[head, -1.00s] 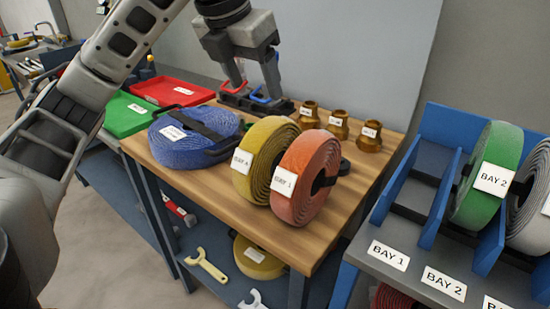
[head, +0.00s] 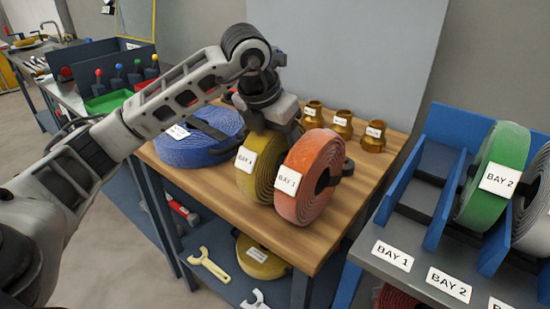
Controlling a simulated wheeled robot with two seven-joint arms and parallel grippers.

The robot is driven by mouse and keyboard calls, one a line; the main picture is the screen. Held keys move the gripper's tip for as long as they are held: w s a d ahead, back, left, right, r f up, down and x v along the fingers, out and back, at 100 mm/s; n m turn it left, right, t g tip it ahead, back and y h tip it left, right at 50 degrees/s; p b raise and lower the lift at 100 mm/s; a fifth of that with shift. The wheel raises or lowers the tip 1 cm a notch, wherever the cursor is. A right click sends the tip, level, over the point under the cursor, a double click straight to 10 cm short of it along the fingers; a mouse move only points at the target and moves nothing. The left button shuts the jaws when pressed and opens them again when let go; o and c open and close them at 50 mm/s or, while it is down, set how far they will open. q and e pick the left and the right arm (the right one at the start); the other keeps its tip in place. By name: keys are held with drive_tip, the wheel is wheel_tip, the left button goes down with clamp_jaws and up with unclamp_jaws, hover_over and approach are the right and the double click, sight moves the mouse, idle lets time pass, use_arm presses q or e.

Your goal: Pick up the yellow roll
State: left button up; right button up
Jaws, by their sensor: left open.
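The yellow roll (head: 259,182) stands upright on the wooden table (head: 225,217), with a white label on its left edge. A red-orange roll (head: 309,182) labelled BAY 1 stands upright right beside it, in front and to the right. My left gripper (head: 275,128) is pointed down at the top of the yellow roll. Its jaws are open, and its fingertips are partly hidden behind the rolls. I cannot tell whether they touch the yellow roll. My right gripper is out of the picture.
A blue roll (head: 195,145) lies flat at the left. Several brass fittings (head: 341,124) stand at the back right. A blue rack (head: 411,194) with a green roll (head: 492,177) is at the right. Another yellow roll (head: 262,258) and a wrench (head: 209,265) lie on the lower shelf.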

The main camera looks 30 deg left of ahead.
use_arm(q)
drive_tip(key=shift+f, duration=0.1)
clamp_jaws()
drive_tip(key=shift+w, duration=0.1)
drive_tip(key=shift+r, duration=0.25)
